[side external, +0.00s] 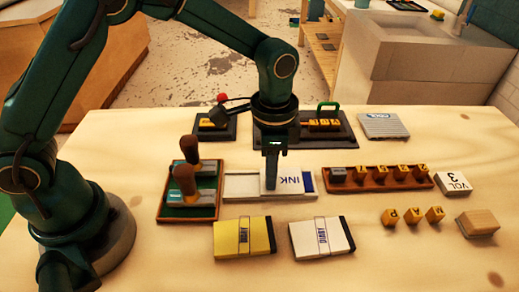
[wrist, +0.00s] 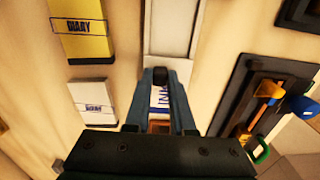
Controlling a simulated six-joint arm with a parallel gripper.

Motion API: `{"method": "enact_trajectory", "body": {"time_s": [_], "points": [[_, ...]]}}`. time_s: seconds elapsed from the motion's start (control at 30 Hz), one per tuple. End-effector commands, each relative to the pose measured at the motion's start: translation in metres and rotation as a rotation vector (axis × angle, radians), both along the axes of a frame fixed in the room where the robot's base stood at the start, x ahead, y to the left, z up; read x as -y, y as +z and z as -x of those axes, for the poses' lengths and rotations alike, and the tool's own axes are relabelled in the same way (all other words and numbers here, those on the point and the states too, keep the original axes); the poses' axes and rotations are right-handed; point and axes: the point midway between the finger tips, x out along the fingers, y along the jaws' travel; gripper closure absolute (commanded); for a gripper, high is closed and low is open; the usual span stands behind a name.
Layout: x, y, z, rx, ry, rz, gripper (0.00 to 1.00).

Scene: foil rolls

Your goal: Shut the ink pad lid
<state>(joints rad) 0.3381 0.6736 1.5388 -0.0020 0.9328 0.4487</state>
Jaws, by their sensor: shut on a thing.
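The ink pad (side external: 240,187) is a long, low white case in the middle of the table. Its white lid (side external: 290,183), printed INK, lies toward the case's right part. A narrow blue strip (side external: 308,181) shows just right of the lid, and the left part of the case is bare. My gripper (side external: 271,184) points down at the lid's left part and is shut on it. In the wrist view the fingertips (wrist: 160,76) meet at a small dark piece, with the INK print (wrist: 158,99) between the fingers. The exact grip contact is partly hidden.
Two stamps on a green tray (side external: 190,208) stand close at left. Yellow (side external: 243,237) and white (side external: 321,238) diary boxes lie in front. A letter rack (side external: 376,179) is close at right. Dark trays (side external: 340,136) lie behind. Loose letter blocks (side external: 412,216) sit front right.

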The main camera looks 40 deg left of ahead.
Motion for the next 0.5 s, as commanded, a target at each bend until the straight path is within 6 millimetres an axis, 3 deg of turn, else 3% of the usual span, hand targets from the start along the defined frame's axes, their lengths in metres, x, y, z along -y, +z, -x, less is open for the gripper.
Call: {"method": "enact_trajectory", "body": {"time_s": [0.2,0.5], "points": [[0.015,0.000,-0.018,0.011,0.000,0.001,1.00],[0.021,0.001,-0.023,0.013,0.001,0.002,1.00]]}}
